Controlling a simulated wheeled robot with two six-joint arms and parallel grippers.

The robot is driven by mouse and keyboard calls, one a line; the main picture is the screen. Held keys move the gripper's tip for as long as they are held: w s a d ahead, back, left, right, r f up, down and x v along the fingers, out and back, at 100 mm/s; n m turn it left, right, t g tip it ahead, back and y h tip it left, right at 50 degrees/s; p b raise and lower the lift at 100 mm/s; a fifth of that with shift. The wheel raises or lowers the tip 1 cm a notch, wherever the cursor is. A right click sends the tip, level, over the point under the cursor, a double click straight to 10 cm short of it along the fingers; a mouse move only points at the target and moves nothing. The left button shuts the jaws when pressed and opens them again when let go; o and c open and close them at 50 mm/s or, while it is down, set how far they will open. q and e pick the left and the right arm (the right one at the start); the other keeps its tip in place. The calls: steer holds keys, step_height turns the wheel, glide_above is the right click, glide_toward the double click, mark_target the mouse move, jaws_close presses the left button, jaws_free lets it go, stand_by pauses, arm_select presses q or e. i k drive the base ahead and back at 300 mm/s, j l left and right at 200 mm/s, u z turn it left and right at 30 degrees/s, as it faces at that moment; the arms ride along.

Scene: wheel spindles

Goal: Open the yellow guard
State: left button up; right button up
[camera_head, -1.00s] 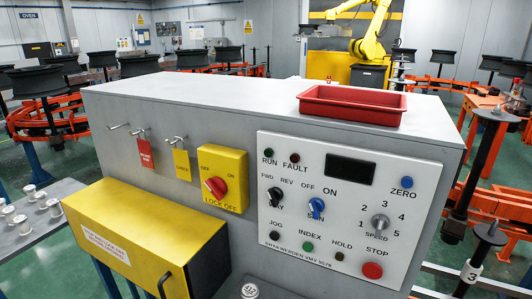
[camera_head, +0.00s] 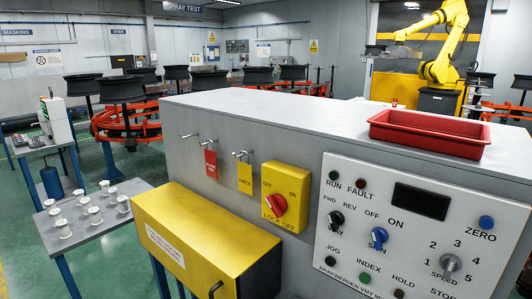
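The yellow guard (camera_head: 192,240) is a box-shaped cover on the lower front of the grey machine cabinet (camera_head: 240,108). It appears closed. It has a white label (camera_head: 165,246) on its front and a dark curved handle (camera_head: 216,288) near its lower right, partly cut off by the bottom edge. Neither of my grippers shows in the head view.
A yellow lock-off switch (camera_head: 285,195) and hanging tags (camera_head: 211,163) are above the guard. A white control panel (camera_head: 420,228) is at right. A red tray (camera_head: 430,134) sits on the cabinet. A grey table (camera_head: 92,240) with several small metal parts stands left.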

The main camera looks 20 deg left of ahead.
mark_target(204, 245)
steer(key=u, duration=1.3)
